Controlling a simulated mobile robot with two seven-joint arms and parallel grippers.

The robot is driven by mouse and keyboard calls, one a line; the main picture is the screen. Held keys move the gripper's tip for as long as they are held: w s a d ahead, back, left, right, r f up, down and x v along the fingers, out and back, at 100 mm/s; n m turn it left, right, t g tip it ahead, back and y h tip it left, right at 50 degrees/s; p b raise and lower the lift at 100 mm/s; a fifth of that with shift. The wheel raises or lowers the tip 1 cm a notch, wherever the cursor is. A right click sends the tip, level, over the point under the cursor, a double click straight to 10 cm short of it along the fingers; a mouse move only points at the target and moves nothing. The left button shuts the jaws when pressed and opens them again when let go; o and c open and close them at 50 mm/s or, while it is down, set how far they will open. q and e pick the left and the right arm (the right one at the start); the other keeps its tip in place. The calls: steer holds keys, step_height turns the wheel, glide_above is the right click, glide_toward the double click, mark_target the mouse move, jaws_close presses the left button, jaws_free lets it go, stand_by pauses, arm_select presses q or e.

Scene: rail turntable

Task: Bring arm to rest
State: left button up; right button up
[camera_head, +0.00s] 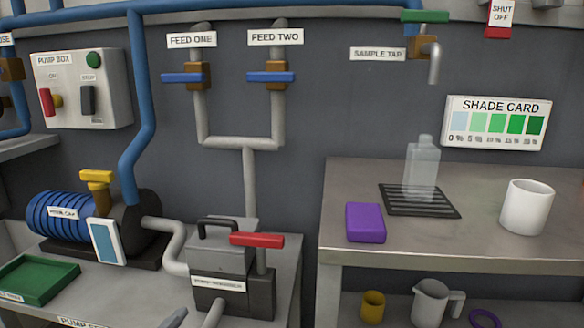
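Neither of my grippers can be made out in the head view, and no whole arm shows. No object is seen held.
A steel bench (345,215) at right bears a clear bottle (423,165) upright on a black grate (436,207), a purple block (365,222) and a white cup (527,207). At left stand a blue pump (62,215), a grey box with a red lever (256,239) and a green tray (40,277).

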arm_select(q)
steer(key=s+d+f+n+g, duration=0.5)
steer(key=s+f+n+g, duration=0.1)
steer(key=s+f+n, duration=0.6)
steer(key=s+a+r+y+p, duration=0.1)
steer(key=a+r+p, duration=0.1)
steer(key=r+p, duration=0.5)
steer(key=s+a+r+y+p, duration=0.1)
steer(key=s+a+r+p, duration=0.1)
steer(key=r+p, duration=0.5)
steer(key=p, duration=0.6)
steer(key=shift+a+r+n+p, duration=0.15)
steer(key=shift+r+n+p, duration=0.15)
steer(key=shift+p, duration=0.05)
arm_select(e)
steer(key=s+d+r+h, duration=0.1)
steer(key=d+r, duration=0.3)
steer(key=r, duration=0.9)
steer(key=shift+s+r, duration=0.4)
steer(key=shift+s, duration=0.25)
steer(key=shift+d, duration=0.1)
